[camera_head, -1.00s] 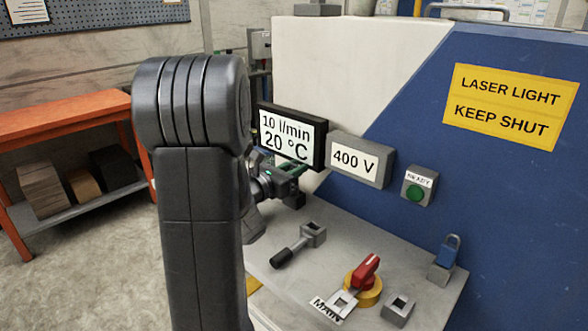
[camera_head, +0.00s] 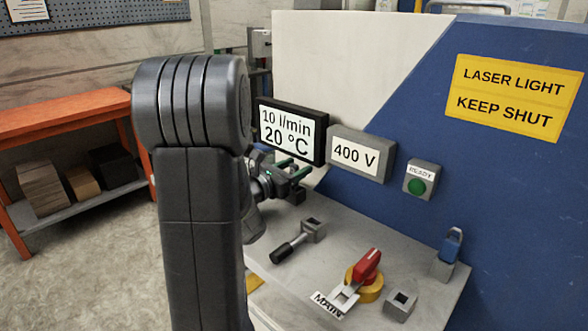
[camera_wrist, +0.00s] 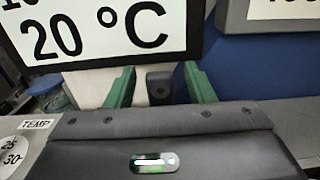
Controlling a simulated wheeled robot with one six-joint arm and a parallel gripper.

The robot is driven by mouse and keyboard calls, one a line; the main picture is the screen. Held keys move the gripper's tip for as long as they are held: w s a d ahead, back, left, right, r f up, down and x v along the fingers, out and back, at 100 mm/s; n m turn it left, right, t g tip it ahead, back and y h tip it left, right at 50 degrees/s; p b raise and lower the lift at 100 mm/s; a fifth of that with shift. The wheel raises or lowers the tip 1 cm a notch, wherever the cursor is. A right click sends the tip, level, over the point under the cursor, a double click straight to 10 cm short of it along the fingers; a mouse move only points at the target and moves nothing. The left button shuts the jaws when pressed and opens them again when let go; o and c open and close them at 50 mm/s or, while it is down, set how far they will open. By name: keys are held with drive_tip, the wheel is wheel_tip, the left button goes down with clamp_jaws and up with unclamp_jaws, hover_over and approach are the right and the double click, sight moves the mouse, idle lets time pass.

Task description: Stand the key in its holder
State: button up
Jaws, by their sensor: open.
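A grey block with a square hole (camera_head: 400,305), possibly the holder, stands empty at the front right.
The grey ledge (camera_head: 345,240) carries a red switch handle (camera_head: 368,264) on a yellow base beside the MAIN label. A blue padlock-like piece (camera_head: 453,246) is on a grey block at right. The blue machine wall rises behind. An orange shelf (camera_head: 65,115) stands left.

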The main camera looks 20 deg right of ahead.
drive_tip(key=v, duration=1.3)
drive_tip(key=shift+s+a+b, duration=0.2)
drive_tip(key=shift+a+b, duration=0.1)
drive_tip(key=shift+a, duration=0.05)
drive_tip(key=shift+d, duration=0.1)
drive_tip(key=x, duration=1.3)
drive_tip(key=shift+w+d+p, duration=0.2)
drive_tip(key=shift+d+p, duration=0.1)
drive_tip(key=shift+r, duration=0.1)
